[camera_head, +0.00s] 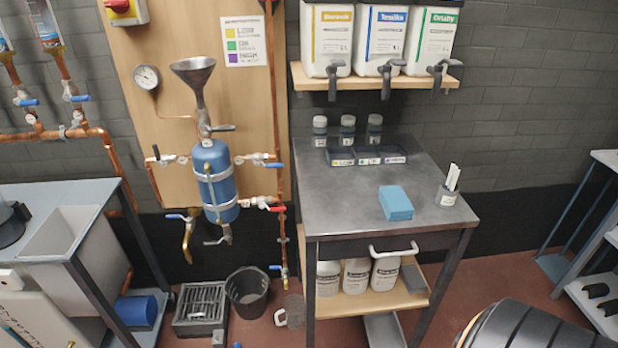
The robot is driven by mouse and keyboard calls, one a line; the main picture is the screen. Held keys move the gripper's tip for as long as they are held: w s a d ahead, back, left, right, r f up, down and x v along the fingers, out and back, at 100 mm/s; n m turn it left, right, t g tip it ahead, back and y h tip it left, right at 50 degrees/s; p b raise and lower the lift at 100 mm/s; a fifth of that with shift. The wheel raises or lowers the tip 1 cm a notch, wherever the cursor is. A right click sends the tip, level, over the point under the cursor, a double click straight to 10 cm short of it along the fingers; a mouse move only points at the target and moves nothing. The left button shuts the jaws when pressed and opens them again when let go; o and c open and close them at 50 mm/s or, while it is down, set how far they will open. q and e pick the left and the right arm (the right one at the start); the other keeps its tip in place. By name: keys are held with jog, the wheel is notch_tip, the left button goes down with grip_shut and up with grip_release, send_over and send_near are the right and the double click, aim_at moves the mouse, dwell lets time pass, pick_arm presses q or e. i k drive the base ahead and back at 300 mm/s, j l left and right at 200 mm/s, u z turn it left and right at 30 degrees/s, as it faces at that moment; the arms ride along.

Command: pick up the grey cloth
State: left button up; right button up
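No cloth that I can clearly tell as grey shows in the head view. A small grey flat piece (413,278) leans at the right end of the wooden lower shelf, beside the white bottles; I cannot tell whether it is cloth. A folded blue stack (396,203), which looks like cloth or wipes, lies on the grey metal table top (345,212).
A cup with white sticks (447,196) stands near the table's right edge. Three lidded jars (347,131) stand at the back. A black bucket (247,291) and a grated box (201,306) are on the floor left of the table. The table's left half is clear.

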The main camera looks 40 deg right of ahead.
aim_at(415, 282)
jog(key=k+l+u, duration=0.15)
jog(key=u, duration=0.3)
jog(key=k+l+u, duration=0.15)
jog(key=u, duration=0.3)
jog(key=k+l+u, duration=0.2)
jog(key=u, duration=0.3)
jog(key=k+u, duration=0.15)
jog(key=u, duration=0.3)
jog(key=k+u, duration=0.2)
jog(key=u, duration=0.25)
jog(key=k+u, duration=0.5)
jog(key=k, duration=0.4)
jog(key=l, duration=0.05)
